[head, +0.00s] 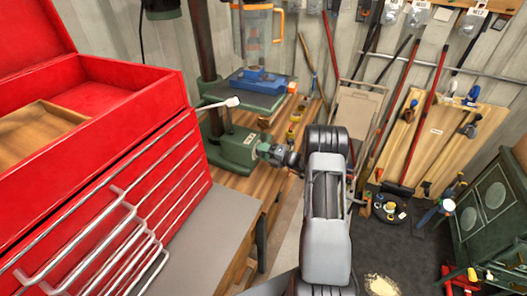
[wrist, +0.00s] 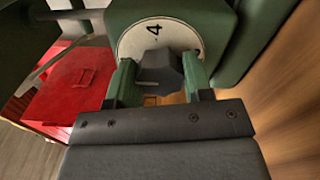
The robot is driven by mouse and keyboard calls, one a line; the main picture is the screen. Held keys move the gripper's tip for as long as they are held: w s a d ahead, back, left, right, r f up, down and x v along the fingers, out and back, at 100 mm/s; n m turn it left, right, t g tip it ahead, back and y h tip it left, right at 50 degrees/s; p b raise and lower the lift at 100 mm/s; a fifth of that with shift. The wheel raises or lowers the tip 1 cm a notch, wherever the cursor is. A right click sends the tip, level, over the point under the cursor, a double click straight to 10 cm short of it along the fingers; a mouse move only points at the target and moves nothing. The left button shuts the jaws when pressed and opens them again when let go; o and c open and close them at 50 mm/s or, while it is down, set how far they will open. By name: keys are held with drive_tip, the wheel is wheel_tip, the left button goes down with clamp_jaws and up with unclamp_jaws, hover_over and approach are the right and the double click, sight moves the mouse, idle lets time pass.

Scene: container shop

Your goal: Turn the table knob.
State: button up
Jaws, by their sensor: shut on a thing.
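The table knob (wrist: 160,74) is a dark grey faceted knob in front of a round pale dial (wrist: 134,42) marked 4, on a green machine housing (wrist: 222,22). In the wrist view my gripper (wrist: 160,80) has its two green fingers on either side of the knob, shut on it. In the head view my gripper (head: 268,150) reaches left to the front of the green machine (head: 232,147) on the wooden bench. The knob is hidden behind the gripper there.
A red tool chest (head: 110,150) stands at the left, above a grey surface (head: 205,235). A blue vise (head: 258,80) sits on the machine's table behind. A wooden board with tools (head: 435,150) leans at the right. A green cabinet (head: 490,215) stands at the far right.

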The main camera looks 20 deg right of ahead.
idle(0.3)
drive_tip(key=o, duration=0.9)
drive_tip(key=shift+s+d, duration=0.1)
drive_tip(key=b+v, duration=0.2)
drive_tip(key=v, duration=1.1)
drive_tip(key=shift+s+d, duration=0.2)
drive_tip(key=shift+s, duration=0.05)
